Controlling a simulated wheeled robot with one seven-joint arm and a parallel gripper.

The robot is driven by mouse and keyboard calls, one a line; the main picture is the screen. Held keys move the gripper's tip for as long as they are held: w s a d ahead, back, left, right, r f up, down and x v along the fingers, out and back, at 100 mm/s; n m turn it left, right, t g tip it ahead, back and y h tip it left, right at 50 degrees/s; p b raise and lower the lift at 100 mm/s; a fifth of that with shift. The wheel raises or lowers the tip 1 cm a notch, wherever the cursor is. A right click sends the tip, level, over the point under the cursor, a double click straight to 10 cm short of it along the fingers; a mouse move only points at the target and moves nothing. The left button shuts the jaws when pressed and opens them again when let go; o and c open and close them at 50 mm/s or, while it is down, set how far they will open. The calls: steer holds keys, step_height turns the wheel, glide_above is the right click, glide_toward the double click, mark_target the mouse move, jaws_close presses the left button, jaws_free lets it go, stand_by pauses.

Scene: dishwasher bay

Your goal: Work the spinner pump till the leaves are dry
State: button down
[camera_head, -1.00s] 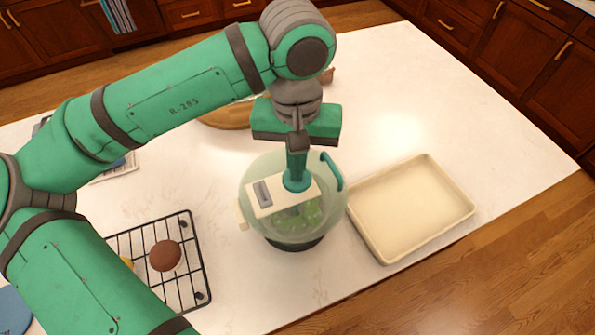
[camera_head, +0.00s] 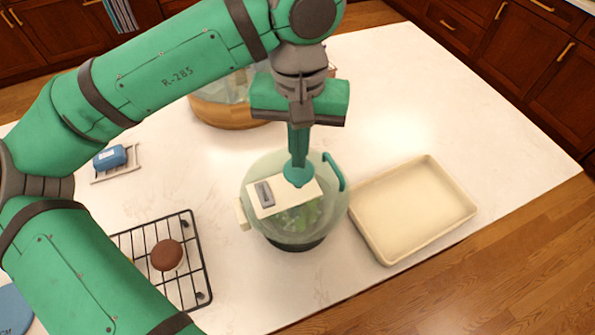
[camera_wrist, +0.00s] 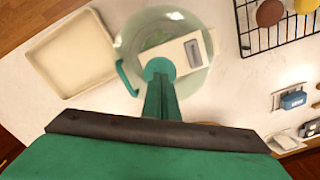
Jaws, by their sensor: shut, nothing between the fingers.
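The salad spinner (camera_head: 262,225) is a clear round bowl on a dark base, with a cream lid plate (camera_head: 265,205) and a teal side handle (camera_head: 334,172). It also shows in the wrist view (camera_wrist: 128,38). Green leaves (camera_head: 293,219) show blurred through its wall; their dryness cannot be told. A round teal pump knob (camera_head: 299,176) stands on the lid; it also shows in the wrist view (camera_wrist: 158,66). My gripper (camera_head: 298,163) is shut and empty, pointing down right over the knob. Its tips are at the knob's top; whether they touch is unclear.
A cream tray (camera_head: 372,232) lies close to the right of the spinner. A black wire rack (camera_head: 207,272) with a brown round item (camera_head: 167,254) is at left. A wooden-based bowl (camera_head: 222,115) stands behind. A blue item (camera_head: 110,157) sits at far left.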

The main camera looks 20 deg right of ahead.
steer(key=shift+s+f, duration=0.1)
steer(key=shift+a+f, duration=0.1)
steer(key=shift+f, duration=1.95)
steer(key=shift+r, duration=2.15)
steer(key=shift+r, duration=3)
